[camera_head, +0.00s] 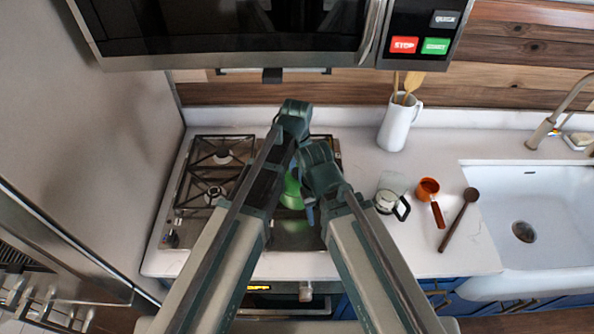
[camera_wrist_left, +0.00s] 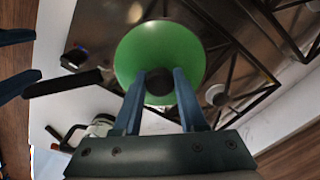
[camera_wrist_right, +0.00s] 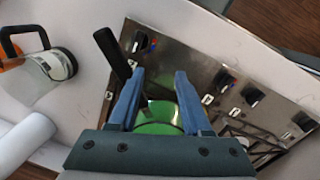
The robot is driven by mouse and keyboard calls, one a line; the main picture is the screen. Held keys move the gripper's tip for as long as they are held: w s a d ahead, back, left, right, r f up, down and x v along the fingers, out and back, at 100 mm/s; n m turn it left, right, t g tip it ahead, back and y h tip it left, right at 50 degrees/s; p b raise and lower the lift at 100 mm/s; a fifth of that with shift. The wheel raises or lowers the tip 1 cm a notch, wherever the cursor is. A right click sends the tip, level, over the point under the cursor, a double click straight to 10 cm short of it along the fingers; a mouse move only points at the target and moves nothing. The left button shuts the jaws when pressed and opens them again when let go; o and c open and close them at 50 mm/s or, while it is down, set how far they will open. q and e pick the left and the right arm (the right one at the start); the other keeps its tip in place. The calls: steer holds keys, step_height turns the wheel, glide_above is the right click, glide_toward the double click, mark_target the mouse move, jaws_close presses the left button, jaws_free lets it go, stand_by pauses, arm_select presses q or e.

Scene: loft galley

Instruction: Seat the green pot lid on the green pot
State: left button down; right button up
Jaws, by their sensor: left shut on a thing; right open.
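The green lid (camera_wrist_left: 130,50) is a round disc with a dark knob (camera_wrist_left: 159,86), seen from above in the left wrist view. My left gripper (camera_wrist_left: 160,74) is shut on the knob. The lid hides the pot's opening there; the pot's black handle (camera_wrist_left: 62,84) sticks out to the left. In the right wrist view the green pot (camera_wrist_right: 164,110) shows between my fingers, with its handle (camera_wrist_right: 112,52) pointing up left. My right gripper (camera_wrist_right: 158,76) is open near the handle's inner end. I cannot tell whether lid and pot touch. My arms hide most of both in the head view.
The gas hob (camera_head: 210,170) has black grates. A white utensil pitcher (camera_head: 398,125) stands behind. The microwave (camera_head: 230,35) overhangs the back.

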arm_select(q)
steer(key=shift+f, duration=0.1)
stand_by(0.3)
steer(key=shift+c, duration=1.9)
jaws_free()
steer(key=shift+r+p, duration=3.5)
steer(key=shift+r, duration=0.05)
steer(key=shift+s+f, duration=0.1)
